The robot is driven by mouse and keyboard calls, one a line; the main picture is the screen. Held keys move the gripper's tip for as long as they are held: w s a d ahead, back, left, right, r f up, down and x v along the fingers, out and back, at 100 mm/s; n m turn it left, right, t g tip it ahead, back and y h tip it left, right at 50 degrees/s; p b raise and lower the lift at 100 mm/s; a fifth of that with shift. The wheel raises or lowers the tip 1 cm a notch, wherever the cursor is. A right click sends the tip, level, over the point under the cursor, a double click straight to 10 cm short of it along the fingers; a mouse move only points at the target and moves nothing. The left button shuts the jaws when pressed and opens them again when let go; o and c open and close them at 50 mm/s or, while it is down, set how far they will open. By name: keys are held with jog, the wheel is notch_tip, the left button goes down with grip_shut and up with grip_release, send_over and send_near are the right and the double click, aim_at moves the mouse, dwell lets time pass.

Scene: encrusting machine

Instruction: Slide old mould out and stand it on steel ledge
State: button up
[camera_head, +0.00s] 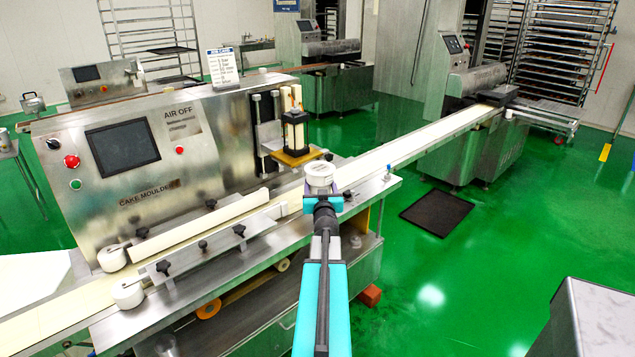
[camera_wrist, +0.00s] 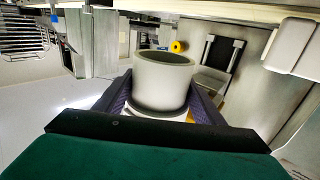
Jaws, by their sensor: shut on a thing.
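The old mould (camera_head: 319,174) is a white round cup-like piece with an open top. In the head view it is at my gripper (camera_head: 322,196), beside the conveyor belt and below the machine's black-and-yellow press head (camera_head: 294,135). The wrist view shows the mould (camera_wrist: 163,80) upright between the two dark purple fingers, which are shut on it. The steel ledge (camera_head: 369,190) runs along the front of the machine, just right of the mould. I cannot tell whether the mould's base touches steel or hangs above it.
A pale belt (camera_head: 425,132) runs from the machine to the far right unit. A white guide bar (camera_head: 200,222) and a steel guide with black knobs lie left of my gripper. A blue-and-white fitting (camera_head: 389,170) stands on the ledge.

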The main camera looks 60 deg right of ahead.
jog(key=shift+s+a+p, duration=0.2)
jog(key=shift+s+p, duration=0.25)
jog(key=shift+s, duration=0.15)
jog(key=shift+s+a+p, duration=0.2)
jog(key=shift+s+p, duration=0.25)
jog(key=shift+s, duration=0.15)
jog(key=shift+s, duration=0.1)
